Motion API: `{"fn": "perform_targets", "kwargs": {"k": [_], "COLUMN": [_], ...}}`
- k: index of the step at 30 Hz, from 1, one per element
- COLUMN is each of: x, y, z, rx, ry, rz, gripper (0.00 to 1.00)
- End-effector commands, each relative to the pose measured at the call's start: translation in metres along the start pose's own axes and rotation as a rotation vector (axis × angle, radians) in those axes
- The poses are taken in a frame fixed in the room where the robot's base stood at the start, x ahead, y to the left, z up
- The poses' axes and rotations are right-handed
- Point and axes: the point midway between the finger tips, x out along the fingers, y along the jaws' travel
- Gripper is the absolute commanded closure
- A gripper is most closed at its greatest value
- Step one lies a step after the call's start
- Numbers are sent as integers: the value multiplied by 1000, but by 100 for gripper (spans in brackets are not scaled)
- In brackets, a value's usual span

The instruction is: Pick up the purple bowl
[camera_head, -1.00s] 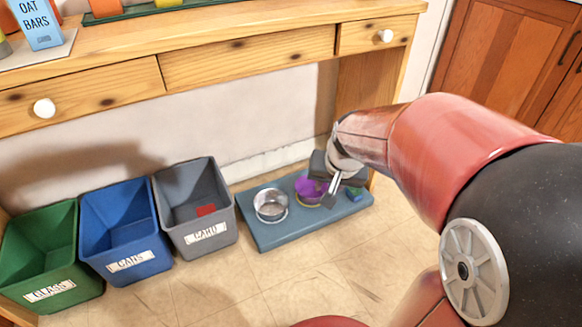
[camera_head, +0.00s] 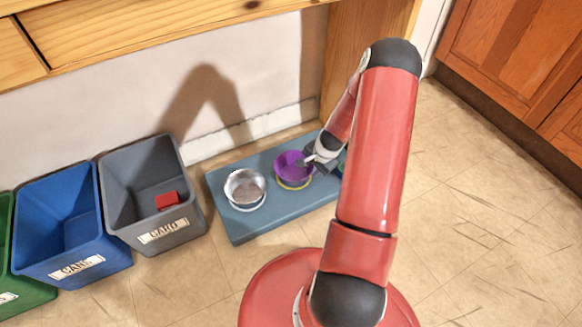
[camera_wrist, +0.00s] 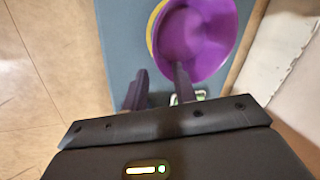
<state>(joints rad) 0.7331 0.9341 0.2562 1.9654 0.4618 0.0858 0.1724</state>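The purple bowl (camera_head: 290,161) sits on the blue-grey mat (camera_head: 240,228), with a yellow ring showing under its edge. My gripper (camera_head: 311,160) is low over the mat at the bowl's right side. In the wrist view the bowl (camera_wrist: 205,35) lies just beyond the fingertips. My gripper (camera_wrist: 160,80) is open there, with mat showing between its fingers. The right finger overlaps the bowl's near edge; the left finger is over bare mat. I cannot tell whether a finger touches the bowl.
A metal bowl (camera_head: 245,187) stands on the mat, left of the purple one. A grey bin (camera_head: 150,205) holding a red block (camera_head: 168,200), a blue bin (camera_head: 65,230) and a green bin (camera_head: 30,285) stand further left. The wooden desk (camera_head: 180,38) overhangs behind. Floor at right is clear.

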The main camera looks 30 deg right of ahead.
Motion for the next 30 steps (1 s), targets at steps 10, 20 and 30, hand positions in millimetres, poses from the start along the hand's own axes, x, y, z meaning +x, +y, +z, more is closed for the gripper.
{"fn": "perform_targets", "kwargs": {"k": [10,20,30], "x": [47,69,68], "y": [4,3,3], "z": [5,4,4], "rx": [-3,-4,-4], "ry": [-4,0,-1], "rz": [1,0,0], "gripper": [72,72,100]}}
